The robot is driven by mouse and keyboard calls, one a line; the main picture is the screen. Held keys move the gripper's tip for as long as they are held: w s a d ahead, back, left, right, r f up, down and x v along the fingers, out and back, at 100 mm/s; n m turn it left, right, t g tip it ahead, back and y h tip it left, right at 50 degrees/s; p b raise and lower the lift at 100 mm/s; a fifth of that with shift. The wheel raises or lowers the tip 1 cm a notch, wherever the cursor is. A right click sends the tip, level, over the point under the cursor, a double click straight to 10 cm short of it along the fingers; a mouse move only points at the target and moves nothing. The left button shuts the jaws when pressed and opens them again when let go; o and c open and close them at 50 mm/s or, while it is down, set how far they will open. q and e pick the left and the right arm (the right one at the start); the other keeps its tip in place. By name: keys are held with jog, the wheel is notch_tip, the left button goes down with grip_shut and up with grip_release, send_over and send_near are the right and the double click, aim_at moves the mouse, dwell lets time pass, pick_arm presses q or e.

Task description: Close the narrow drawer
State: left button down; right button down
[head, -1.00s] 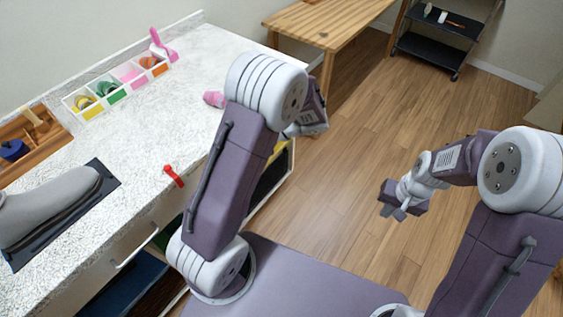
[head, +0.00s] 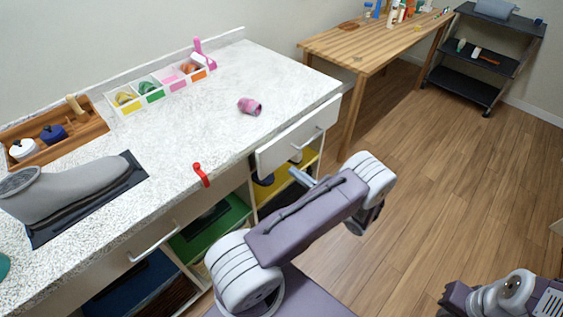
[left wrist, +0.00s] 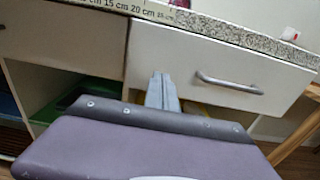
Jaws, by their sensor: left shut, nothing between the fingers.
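The narrow drawer (head: 283,148) has a white front with a bar handle (head: 314,139), under the right end of the counter. Its front seems to stand slightly out from the neighbouring front. In the left wrist view the drawer front (left wrist: 215,62) fills the upper right, with its handle (left wrist: 228,84) to the right of my fingers. My left gripper (head: 300,177) is shut and empty, low in front of the drawer. Its fingertips (left wrist: 163,82) overlap the drawer's lower left part; I cannot tell whether they touch. My right gripper (head: 447,304) is at the bottom edge, its fingers unclear.
The speckled counter (head: 215,125) holds a boot on a dark mat, a red item (head: 201,174), a pink cup (head: 250,106) and a divided box (head: 165,88). Open shelves lie below. A wooden table (head: 375,45) stands beyond; the floor on the right is clear.

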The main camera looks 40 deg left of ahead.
aim_at(275, 156)
pick_arm(q)
jog(key=a, duration=0.7)
jog(key=shift+w, duration=0.25)
pick_arm(e)
jog(key=shift+r, duration=0.15)
pick_arm(q)
jog(key=a, duration=0.4)
jog(key=shift+w, duration=0.15)
jog(key=shift+a+r, duration=0.15)
jog(key=shift+r, duration=0.1)
pick_arm(e)
jog(key=shift+d, duration=0.3)
jog(key=shift+s, duration=0.1)
pick_arm(q)
jog(key=shift+w, duration=0.1)
